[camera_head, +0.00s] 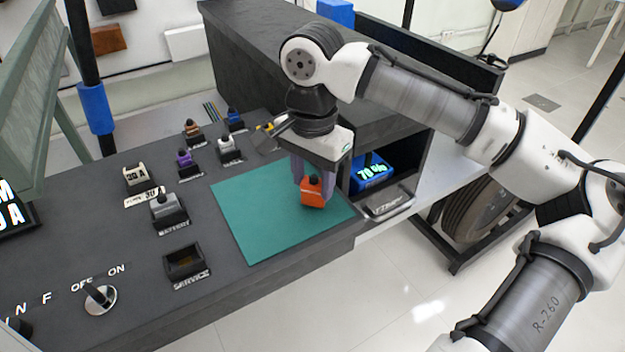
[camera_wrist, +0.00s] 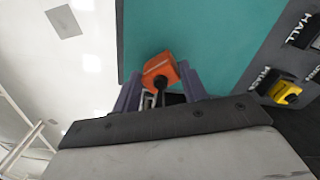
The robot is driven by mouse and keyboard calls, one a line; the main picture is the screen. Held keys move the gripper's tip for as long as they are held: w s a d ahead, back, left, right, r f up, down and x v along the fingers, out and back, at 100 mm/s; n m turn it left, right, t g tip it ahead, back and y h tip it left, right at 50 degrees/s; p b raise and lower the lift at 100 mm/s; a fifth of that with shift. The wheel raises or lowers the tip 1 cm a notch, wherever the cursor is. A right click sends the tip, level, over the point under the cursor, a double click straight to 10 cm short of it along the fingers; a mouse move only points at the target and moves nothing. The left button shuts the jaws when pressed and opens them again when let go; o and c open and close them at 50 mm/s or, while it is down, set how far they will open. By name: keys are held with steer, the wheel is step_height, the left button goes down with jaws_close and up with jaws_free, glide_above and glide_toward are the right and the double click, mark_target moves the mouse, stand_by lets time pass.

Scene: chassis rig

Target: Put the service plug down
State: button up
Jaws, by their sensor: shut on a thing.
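The service plug is an orange block with a black knob (camera_head: 313,193). In the head view it is at the right part of the green mat (camera_head: 262,222). My gripper (camera_head: 312,180) points down over the mat and is shut on the plug between its purple fingers. The plug also shows in the wrist view (camera_wrist: 160,70), between the fingertips. I cannot tell whether its underside touches the mat. The socket labelled SERVICE (camera_head: 186,262) is empty, left of the mat on the dark bench.
A grey plug labelled BATTERY (camera_head: 167,210) and several small coloured plugs sit left of the mat. A lever switch (camera_head: 99,296) stands at the front left. A blue box with a lit display (camera_head: 371,172) is in an open compartment right of the mat. The mat's left part is clear.

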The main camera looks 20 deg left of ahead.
mark_target(313, 177)
steer(key=shift+f, duration=0.35)
steer(key=shift+f, duration=0.2)
steer(key=o, duration=1)
steer(key=shift+r, duration=0.1)
step_height(313, 177, up, 12)
steer(key=shift+r+p, duration=0.15)
steer(key=shift+p, duration=0.3)
